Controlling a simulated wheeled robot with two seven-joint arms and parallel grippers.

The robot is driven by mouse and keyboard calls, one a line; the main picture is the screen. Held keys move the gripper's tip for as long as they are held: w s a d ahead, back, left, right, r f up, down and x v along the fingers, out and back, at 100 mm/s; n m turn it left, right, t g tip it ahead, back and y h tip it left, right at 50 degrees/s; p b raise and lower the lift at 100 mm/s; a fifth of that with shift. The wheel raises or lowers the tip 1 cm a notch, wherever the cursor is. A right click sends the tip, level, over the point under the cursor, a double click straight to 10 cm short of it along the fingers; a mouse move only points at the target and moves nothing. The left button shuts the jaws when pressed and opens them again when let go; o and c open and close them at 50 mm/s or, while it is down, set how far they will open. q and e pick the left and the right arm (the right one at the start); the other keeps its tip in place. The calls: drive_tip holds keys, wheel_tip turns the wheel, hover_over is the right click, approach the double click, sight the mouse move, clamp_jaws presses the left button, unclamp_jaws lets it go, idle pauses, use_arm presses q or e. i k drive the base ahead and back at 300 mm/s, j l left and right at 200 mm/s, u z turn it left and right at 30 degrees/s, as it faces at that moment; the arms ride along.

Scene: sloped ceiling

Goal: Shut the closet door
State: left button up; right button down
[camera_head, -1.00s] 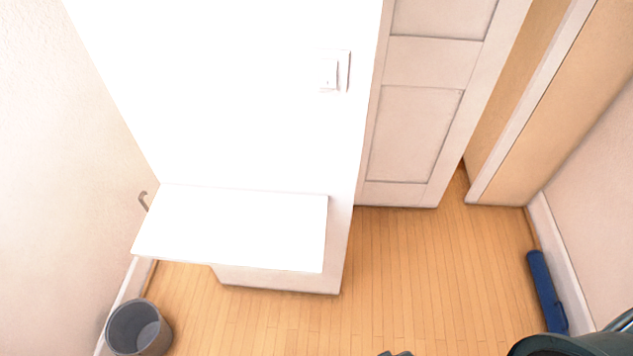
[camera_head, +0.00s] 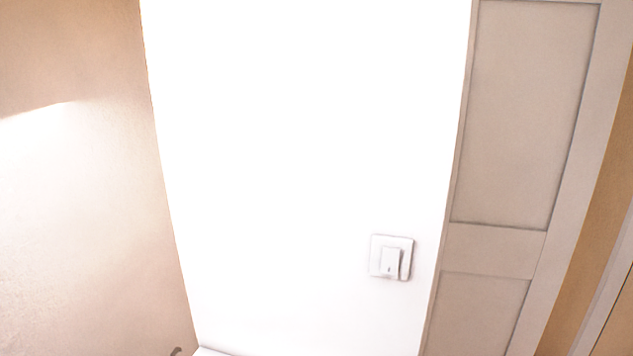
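A pale panelled door (camera_head: 505,110) stands at the right of the head view, beside the bright white wall. Its upper panel and part of a lower panel show. Its top and bottom are cut off by the frame. I see no handle on it. A tan strip (camera_head: 590,225) shows to the right of the door, with a pale frame edge (camera_head: 606,300) at the lower right. Neither of my grippers is in view.
A white wall (camera_head: 300,150), overexposed, fills the middle and carries a light switch (camera_head: 391,257). A textured wall (camera_head: 80,220) is at the left. A white surface edge (camera_head: 212,351) shows at the bottom. The floor is out of view.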

sight(543, 80)
drive_tip(key=l+u, duration=0.1)
drive_tip(key=u, duration=0.45)
drive_tip(key=l+u, duration=0.35)
drive_tip(key=l, duration=0.3)
drive_tip(key=l+u, duration=0.4)
drive_tip(key=l, duration=0.3)
drive_tip(key=k+l, duration=0.1)
drive_tip(key=l, duration=0.45)
drive_tip(key=k+l+u, duration=0.1)
drive_tip(key=l, duration=0.4)
drive_tip(key=k+l, duration=0.1)
drive_tip(key=l, duration=0.45)
drive_tip(key=k+l, duration=0.1)
drive_tip(key=l, duration=0.45)
drive_tip(key=u, duration=0.05)
